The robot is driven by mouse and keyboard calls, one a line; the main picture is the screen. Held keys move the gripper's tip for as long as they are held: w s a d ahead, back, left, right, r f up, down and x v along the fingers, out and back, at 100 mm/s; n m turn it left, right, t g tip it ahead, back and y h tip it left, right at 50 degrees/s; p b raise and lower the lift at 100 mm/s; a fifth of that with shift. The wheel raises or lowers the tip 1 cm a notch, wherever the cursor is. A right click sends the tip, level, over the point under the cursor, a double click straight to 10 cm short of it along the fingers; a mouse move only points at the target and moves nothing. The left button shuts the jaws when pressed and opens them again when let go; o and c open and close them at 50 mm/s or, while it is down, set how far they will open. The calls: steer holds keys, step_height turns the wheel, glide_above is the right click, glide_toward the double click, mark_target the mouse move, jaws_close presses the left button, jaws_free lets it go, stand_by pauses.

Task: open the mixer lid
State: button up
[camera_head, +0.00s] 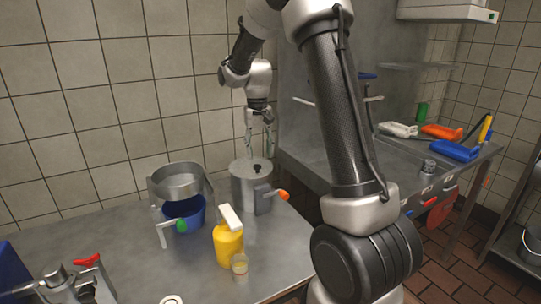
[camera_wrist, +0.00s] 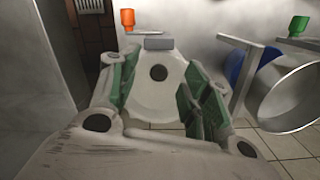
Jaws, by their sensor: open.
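The mixer (camera_head: 246,190) is a round metal pot on the left counter. Its lid (camera_head: 243,168) is flat and lies on top, with a dark knob (camera_head: 257,168) on it. A grey block with an orange handle (camera_head: 282,194) sticks out at its right side. My gripper (camera_head: 260,152) points down just above the lid, open and empty. In the wrist view, the pale round lid (camera_wrist: 158,100) shows between the two green-padded fingers, with the dark knob (camera_wrist: 158,73) near the middle. I cannot tell whether the fingers touch it.
A metal bowl (camera_head: 178,183) stands left of the mixer above a blue container (camera_head: 186,212). A yellow bottle (camera_head: 228,244) and a small glass (camera_head: 240,266) stand in front. The tiled wall is behind. Coloured items lie on the right-hand counter (camera_head: 405,172).

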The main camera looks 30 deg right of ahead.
steer(key=s+r+n, duration=0.1)
steer(key=s+r, duration=0.1)
steer(key=s, duration=0.7)
steer(key=shift+a+n, duration=0.3)
steer(key=shift+a, duration=0.1)
